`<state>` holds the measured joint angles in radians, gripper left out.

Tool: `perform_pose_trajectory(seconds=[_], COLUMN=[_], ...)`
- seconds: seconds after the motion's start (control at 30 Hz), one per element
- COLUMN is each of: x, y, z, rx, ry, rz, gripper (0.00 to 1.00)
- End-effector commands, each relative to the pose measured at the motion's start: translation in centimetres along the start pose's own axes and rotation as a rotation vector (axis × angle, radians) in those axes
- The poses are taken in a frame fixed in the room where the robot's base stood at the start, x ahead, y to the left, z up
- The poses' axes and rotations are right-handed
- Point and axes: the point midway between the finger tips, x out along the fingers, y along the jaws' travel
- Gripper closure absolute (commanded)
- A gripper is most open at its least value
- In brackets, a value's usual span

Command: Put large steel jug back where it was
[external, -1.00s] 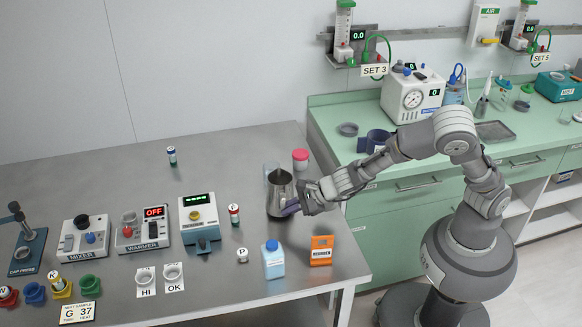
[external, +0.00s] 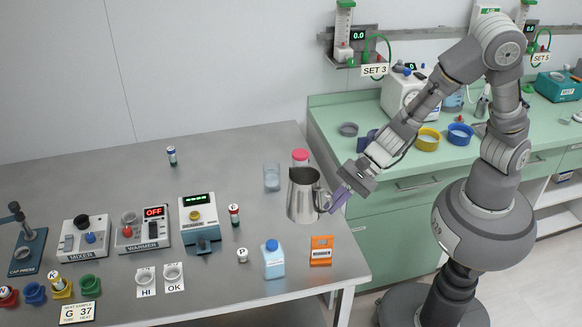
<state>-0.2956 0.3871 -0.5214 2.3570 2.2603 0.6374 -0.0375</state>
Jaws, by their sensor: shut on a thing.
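The large steel jug (external: 302,196) is in the external view, near the right side of the steel table, upright. My gripper (external: 338,199) is at the jug's right side, shut on its handle, with purple fingers around it. The jug looks slightly above the table, but I cannot tell for sure whether its base touches. The jug partly covers the pink-lidded container behind it.
A clear beaker (external: 272,177) stands just left of the jug, and a pink-lidded container (external: 300,157) behind it. A blue-capped bottle (external: 273,260) and an orange reorder box (external: 321,250) stand in front. The table's back left is mostly clear.

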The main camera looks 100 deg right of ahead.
Motion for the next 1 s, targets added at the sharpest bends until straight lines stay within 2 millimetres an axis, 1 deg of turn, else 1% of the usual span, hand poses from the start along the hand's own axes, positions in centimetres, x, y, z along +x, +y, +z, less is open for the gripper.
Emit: perform_pose_trajectory(seconds=[0.03,0.07,0.17,0.37,0.47,0.53,0.7,0.8,0.9,1.0], x=[-0.6,-0.6,-0.2,0.2,0.1,-0.1,-2.0,-3.3,-4.2,-4.6], y=[0.3,0.8,1.9,3.5,4.2,4.8,6.7,7.6,8.3,8.7], z=[0.2,0.0,-1.3,-4.8,-6.9,-8.6,-13.8,-16.2,-17.7,-18.4], rx=[-0.008,-0.012,-0.018,-0.009,0.0,0.009,0.044,0.063,0.074,0.079], ry=[-0.006,-0.009,-0.016,-0.004,0.008,0.021,0.064,0.084,0.095,0.099], rz=[0.015,0.022,0.031,0.016,0.003,-0.01,-0.053,-0.079,-0.096,-0.107], gripper=[1.0,1.0,1.0,1.0,1.0,1.0,1.0,1.0,1.0,1.0])
